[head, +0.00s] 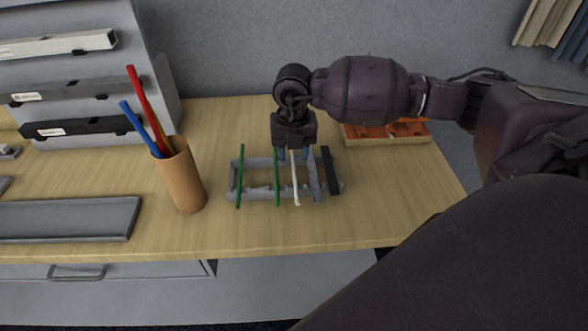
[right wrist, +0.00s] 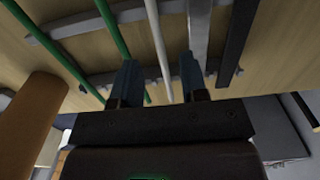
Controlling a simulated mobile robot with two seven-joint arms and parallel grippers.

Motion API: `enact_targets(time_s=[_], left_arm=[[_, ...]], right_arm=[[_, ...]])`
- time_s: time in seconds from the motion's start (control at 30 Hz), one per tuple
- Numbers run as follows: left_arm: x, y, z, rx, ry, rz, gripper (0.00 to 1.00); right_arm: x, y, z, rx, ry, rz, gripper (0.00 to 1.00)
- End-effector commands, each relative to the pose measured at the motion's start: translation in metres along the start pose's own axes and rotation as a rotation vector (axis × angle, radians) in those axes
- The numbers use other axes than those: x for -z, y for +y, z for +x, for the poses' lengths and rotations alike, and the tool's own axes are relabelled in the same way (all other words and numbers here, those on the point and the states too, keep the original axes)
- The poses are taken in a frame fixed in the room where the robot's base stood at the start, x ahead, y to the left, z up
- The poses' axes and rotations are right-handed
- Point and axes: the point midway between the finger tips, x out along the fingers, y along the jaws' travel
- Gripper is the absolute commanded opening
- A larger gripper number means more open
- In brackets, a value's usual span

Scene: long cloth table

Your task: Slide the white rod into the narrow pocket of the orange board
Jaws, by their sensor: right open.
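The white rod (head: 296,185) lies across a grey rack (head: 258,193) on the table. It also shows in the right wrist view (right wrist: 158,45), running between the two fingers. My right gripper (head: 293,155) is open and points down over the far part of the rod; the fingers sit on either side of it without visibly closing on it. The gripper also shows in the wrist view (right wrist: 159,72). The orange board (head: 385,132) lies at the back right of the table, partly hidden by my right arm; its narrow pocket cannot be made out. My left gripper is out of view.
The rack also holds two green rods (head: 240,178), a grey bar (head: 313,180) and a black bar (head: 329,172). A brown cup (head: 181,178) with coloured sticks stands left of it. A grey tray (head: 70,220) lies further left. The table right of the rack is clear.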

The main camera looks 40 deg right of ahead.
Motion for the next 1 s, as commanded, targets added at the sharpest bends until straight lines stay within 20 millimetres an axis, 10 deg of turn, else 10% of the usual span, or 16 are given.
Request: enact_targets(time_s=[0.43,0.7,1.0], left_arm=[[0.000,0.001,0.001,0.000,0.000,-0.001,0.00],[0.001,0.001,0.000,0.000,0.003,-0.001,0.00],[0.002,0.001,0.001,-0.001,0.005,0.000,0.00]], right_arm=[[-0.001,-0.001,0.029,0.001,0.000,-0.001,0.40],[-0.001,-0.001,0.029,0.000,0.000,-0.001,0.00],[-0.001,-0.001,0.029,0.000,0.000,-0.001,0.00]])
